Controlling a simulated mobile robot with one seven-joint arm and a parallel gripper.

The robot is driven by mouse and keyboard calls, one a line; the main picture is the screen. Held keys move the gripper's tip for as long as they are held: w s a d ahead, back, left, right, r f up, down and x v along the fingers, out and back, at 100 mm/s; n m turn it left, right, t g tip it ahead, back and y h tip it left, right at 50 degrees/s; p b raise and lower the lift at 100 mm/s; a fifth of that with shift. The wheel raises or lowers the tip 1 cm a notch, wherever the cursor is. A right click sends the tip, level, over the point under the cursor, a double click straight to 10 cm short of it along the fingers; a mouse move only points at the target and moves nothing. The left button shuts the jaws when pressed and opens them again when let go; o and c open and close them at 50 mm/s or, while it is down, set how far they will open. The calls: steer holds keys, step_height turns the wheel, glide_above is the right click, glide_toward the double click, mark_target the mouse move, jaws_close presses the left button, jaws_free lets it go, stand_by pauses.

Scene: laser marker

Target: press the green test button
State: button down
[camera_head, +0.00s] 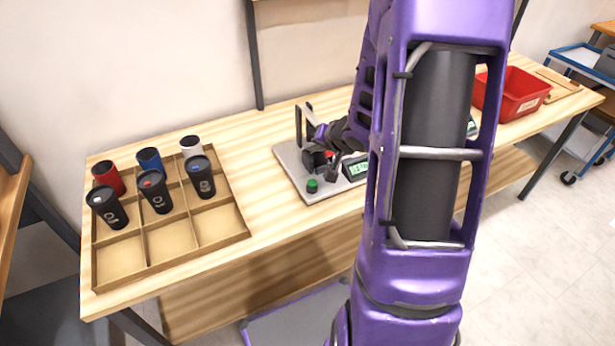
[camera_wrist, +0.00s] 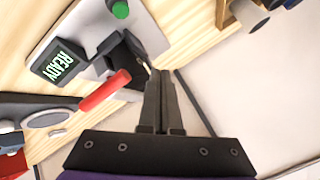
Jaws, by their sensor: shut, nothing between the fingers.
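The green test button (camera_head: 312,186) is a small round knob at the front left corner of the grey marker plate (camera_head: 288,158). It also shows at the top edge of the wrist view (camera_wrist: 120,9). My gripper (camera_wrist: 155,74) is shut and empty. In the wrist view its fingertips are beside the dark marker block (camera_wrist: 124,52) and apart from the button. A red handle (camera_wrist: 105,91) lies left of the fingers, and a display (camera_wrist: 62,62) reads READY in green. In the head view my arm hides part of the device, and the fingers are hard to make out.
A wooden divided tray (camera_head: 168,250) at the left of the bench holds several cups with dark, red, blue and white parts; its front compartments are empty. A red bin (camera_head: 512,95) stands at the right. Bare bench (camera_head: 255,150) lies between tray and device.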

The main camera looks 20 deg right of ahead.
mark_target(313, 185)
steer(key=shift+s+a+f, duration=0.1)
steer(key=shift+s+f, duration=0.05)
steer(key=shift+s, duration=0.1)
steer(key=shift+f+b, duration=2.75)
steer(key=shift+f, duration=1.65)
steer(key=shift+f, duration=0.1)
steer(key=shift+f, duration=0.3)
steer(key=shift+f+b, duration=0.4)
steer(key=shift+f, duration=0.15)
steer(key=shift+r, duration=0.1)
steer(key=shift+r+p, duration=0.9)
steer(key=shift+p, duration=0.2)
